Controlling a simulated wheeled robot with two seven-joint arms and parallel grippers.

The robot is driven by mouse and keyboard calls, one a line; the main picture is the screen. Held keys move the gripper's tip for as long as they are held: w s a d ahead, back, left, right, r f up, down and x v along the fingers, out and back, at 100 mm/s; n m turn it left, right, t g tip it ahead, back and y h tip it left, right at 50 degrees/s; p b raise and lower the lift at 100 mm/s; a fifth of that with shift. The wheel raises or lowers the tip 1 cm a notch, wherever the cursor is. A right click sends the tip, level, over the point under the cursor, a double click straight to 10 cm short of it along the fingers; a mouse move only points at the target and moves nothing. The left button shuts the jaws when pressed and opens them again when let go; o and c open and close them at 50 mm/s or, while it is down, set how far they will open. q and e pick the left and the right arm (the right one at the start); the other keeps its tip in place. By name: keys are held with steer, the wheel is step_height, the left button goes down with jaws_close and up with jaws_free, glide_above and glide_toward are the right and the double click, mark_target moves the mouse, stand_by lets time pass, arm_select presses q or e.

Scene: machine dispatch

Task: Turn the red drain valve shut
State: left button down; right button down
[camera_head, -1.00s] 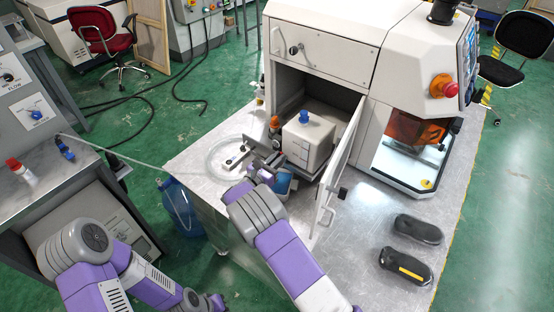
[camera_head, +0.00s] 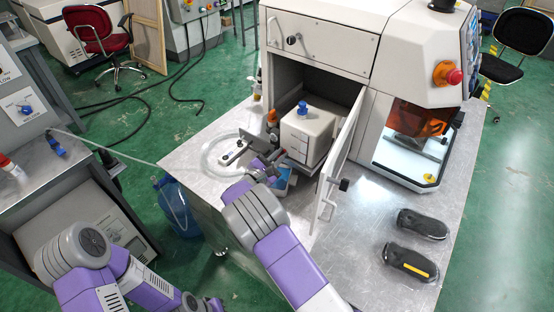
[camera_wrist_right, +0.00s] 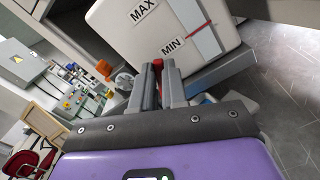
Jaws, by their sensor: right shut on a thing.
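A small red piece, which I take for the drain valve handle (camera_wrist_right: 158,64), shows between the fingertips of my right gripper (camera_wrist_right: 157,77) in the wrist view. The gripper is shut on it, below the white tank (camera_wrist_right: 165,30) marked MAX and MIN. Most of the valve is hidden by the fingers. In the head view my right gripper (camera_head: 270,168) is at the front of the same tank (camera_head: 306,135), by the open machine compartment, and hides the valve. My left gripper (camera_head: 207,304) is at the bottom edge, low and partly out of frame; its jaws are unclear.
The compartment door (camera_head: 340,165) stands open to the right of the tank.

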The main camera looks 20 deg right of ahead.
steer(key=m+b, duration=0.2)
steer(key=s+f+m+b, duration=0.1)
steer(key=m+b, duration=0.2)
steer(key=d+f+m+b, duration=0.1)
steer(key=m+b, duration=0.1)
steer(key=b, duration=0.1)
steer(key=shift+s+f, duration=0.1)
steer(key=shift+s, duration=0.05)
steer(key=m+b, duration=0.1)
steer(key=m, duration=0.1)
steer(key=shift+s+f+m+b, duration=0.1)
steer(key=shift+f+m+b, duration=0.1)
steer(key=shift+m+b, duration=0.2)
steer(key=shift+f+m, duration=0.3)
steer(key=shift+m, duration=1)
steer(key=c, duration=1.2)
jaws_free()
steer(key=shift+o, duration=0.2)
steer(key=p+v, duration=0.1)
steer(key=v, duration=0.6)
steer(key=shift+s+a, duration=0.2)
